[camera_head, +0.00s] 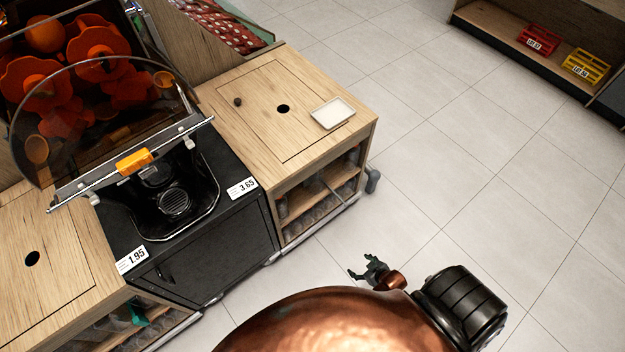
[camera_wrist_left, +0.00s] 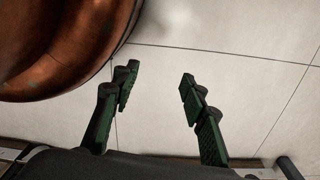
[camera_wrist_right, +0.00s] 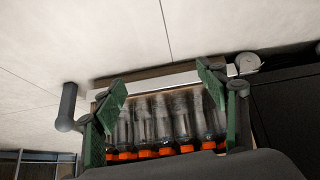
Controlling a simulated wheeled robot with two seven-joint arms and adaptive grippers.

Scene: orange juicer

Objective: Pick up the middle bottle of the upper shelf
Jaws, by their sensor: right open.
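The wooden cabinet (camera_head: 330,184) right of the juicer has two shelf levels with clear bottles, small and partly shaded in the head view. In the right wrist view, a row of several clear bottles (camera_wrist_right: 163,122) with orange caps appears upside down; I cannot tell which shelf it is. My right gripper (camera_head: 366,272) is open and empty, in front of the cabinet and apart from it in the head view. Its fingers (camera_wrist_right: 162,92) frame the bottle row without holding any. My left gripper (camera_wrist_left: 158,82) is open and empty above floor tiles; it is not visible in the head view.
A black juicer (camera_head: 175,200) with oranges stands left of the cabinet. A white tray (camera_head: 333,113) lies on the cabinet top. A grey leg (camera_wrist_right: 67,108) sticks out at the cabinet's base. Red (camera_head: 538,40) and yellow crates (camera_head: 586,66) sit far right. The floor between is clear.

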